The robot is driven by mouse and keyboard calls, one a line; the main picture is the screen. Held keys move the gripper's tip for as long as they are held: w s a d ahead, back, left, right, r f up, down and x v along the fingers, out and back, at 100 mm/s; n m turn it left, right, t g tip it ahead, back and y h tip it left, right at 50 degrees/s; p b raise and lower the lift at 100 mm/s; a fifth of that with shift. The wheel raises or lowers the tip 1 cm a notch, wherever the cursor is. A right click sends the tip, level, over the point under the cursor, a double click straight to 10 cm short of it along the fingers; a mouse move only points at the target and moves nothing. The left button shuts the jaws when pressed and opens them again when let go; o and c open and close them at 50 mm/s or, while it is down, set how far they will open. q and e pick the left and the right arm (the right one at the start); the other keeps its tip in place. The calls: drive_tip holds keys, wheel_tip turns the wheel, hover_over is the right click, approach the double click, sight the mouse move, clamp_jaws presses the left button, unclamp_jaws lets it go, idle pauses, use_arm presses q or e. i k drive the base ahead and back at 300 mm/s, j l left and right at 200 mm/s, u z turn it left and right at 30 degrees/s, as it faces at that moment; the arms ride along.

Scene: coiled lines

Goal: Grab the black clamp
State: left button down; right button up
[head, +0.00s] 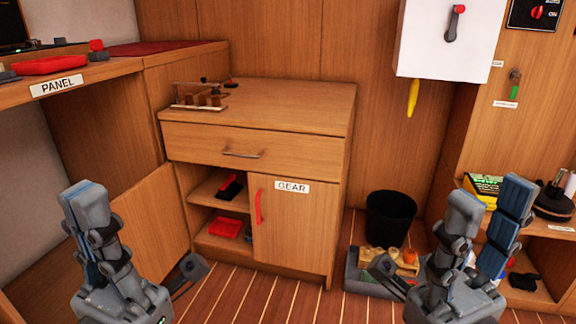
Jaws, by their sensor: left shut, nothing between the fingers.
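A small black object (231,188) with a red part lies on the upper open shelf of the wooden cabinet (252,148). It may be the black clamp, but it is too small to tell. Other black items (524,281) lie low at the far right, also unclear in shape. My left gripper (83,192) is raised in the left foreground, shut and empty, its fingers together. My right gripper (490,195) is raised in the right foreground, its two fingers apart with nothing between them. Both grippers are well short of the cabinet.
The cabinet has a closed drawer and a GEAR door (300,225) with a red handle. A red item (225,228) lies on its lower shelf. A wooden rack (199,96) stands on top. A black bin (390,215) and a grey crate (356,279) stand on the floor to the right.

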sight(233, 190)
drive_tip(key=i+l+u, duration=0.1)
drive_tip(key=i, duration=0.6)
drive_tip(key=i+l, duration=0.1)
drive_tip(key=i, duration=0.6)
drive_tip(key=j+u, duration=0.05)
